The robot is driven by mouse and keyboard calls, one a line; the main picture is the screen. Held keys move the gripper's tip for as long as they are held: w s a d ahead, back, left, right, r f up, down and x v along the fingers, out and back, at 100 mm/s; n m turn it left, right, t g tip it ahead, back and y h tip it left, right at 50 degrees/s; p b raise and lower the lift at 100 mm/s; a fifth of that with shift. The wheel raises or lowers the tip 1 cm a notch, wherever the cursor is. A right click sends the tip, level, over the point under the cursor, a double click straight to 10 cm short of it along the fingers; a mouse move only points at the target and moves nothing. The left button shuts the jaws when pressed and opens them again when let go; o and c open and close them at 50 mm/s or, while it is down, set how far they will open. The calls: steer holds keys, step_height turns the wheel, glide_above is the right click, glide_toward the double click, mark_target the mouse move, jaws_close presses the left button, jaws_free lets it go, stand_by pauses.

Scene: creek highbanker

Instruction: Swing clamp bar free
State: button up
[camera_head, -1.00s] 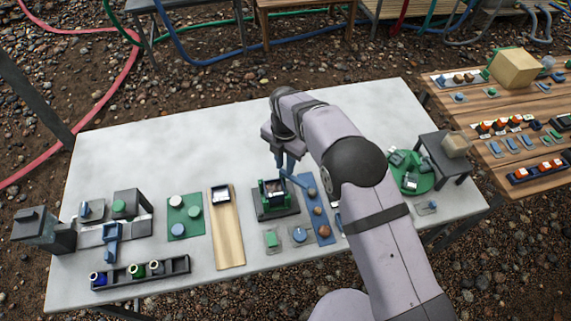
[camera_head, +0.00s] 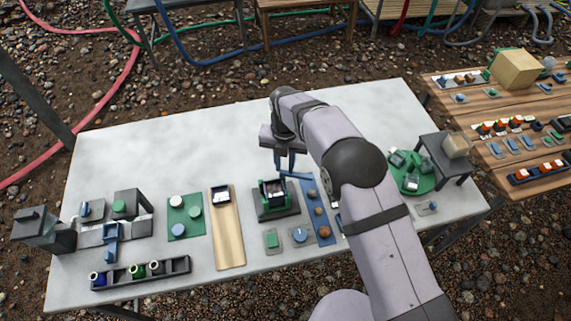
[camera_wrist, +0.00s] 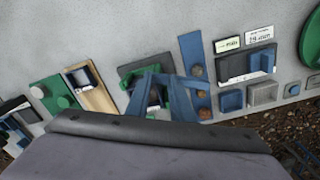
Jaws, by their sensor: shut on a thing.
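A dark clamp fixture with a green frame (camera_head: 272,197) stands on the pale table, with a dark opening holding light material. A thin blue clamp bar (camera_head: 302,176) reaches right from above the fixture's back edge, roughly level in the head view. My gripper (camera_head: 284,170) is at the bar's left part, pointing down, its blue fingers shut on it. In the wrist view the blue fingers (camera_wrist: 161,82) are over the green-framed fixture (camera_wrist: 136,74), and the bar (camera_wrist: 188,82) shows to their right. The exact grip is hard to see because fingers and bar are both blue.
A blue strip with brown round pieces (camera_head: 319,212) lies just right of the fixture. A tan board (camera_head: 226,232) lies left. The table's back left (camera_head: 170,140) is clear.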

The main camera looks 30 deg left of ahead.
steer(key=shift+s+d+f+n, duration=0.2)
steer(key=shift+f+n, duration=0.1)
steer(key=shift+f, duration=0.45)
steer(key=shift+n, duration=1.3)
steer(key=o, duration=0.3)
steer(key=shift+r, duration=0.1)
steer(key=shift+w+a+r+p, duration=0.15)
steer(key=shift+a+r+p, duration=0.05)
steer(key=shift+r+p, duration=0.55)
steer(key=shift+w+a+r+p, duration=0.1)
steer(key=shift+r+p, duration=1.5)
steer(key=shift+r, duration=1.2)
